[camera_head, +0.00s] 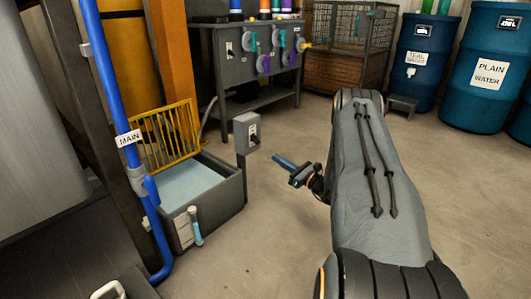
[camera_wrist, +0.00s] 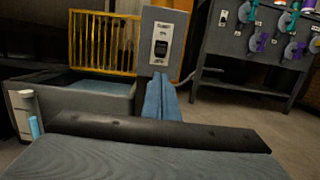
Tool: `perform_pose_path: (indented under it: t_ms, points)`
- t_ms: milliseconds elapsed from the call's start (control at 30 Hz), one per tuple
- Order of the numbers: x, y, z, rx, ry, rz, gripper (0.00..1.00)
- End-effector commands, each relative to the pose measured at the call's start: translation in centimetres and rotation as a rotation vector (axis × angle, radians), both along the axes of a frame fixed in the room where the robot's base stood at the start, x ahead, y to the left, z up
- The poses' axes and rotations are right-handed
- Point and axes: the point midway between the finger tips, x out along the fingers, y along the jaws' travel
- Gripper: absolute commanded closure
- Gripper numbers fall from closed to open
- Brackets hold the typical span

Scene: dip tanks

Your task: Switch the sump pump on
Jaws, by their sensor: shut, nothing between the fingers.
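The sump tank (camera_head: 236,191) is a grey open box with pale liquid inside, left of my gripper. A grey switch box (camera_head: 246,133) with a dark rocker stands on a post at its right corner. In the wrist view the switch box (camera_wrist: 163,43) faces me, with a black rocker on a light plate and small lettering too blurred to read. My gripper (camera_head: 277,159) has blue fingers and points at the box from the right, apart from it. In the wrist view its closed fingertips (camera_wrist: 158,82) appear just below the rocker. Nothing is held.
A yellow grate (camera_head: 168,135) stands behind the tank. A blue pipe (camera_head: 107,75) marked MAIN runs down at left. A bench with coloured valves (camera_head: 262,50), a wire cage (camera_head: 350,30) and blue drums (camera_head: 487,70) stand behind. Floor around my gripper is clear.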

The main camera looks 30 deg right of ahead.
Motion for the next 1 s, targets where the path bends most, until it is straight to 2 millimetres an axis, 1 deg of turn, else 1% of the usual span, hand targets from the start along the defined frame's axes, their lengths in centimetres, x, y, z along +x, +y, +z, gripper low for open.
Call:
perform_pose_path:
  t_ms: [167,400,600,800,1000]
  points:
    - [1.9,0.8,0.1,-0.002,-0.002,0.005,1.00]
    - [5.9,2.3,0.7,-0.002,-0.001,0.004,1.00]
    - [8.3,3.1,1.2,-0.001,0.000,0.003,1.00]
    - [9.1,3.4,1.4,-0.001,0.000,0.002,1.00]
    - [9.1,3.4,1.5,-0.001,0.001,0.002,1.00]
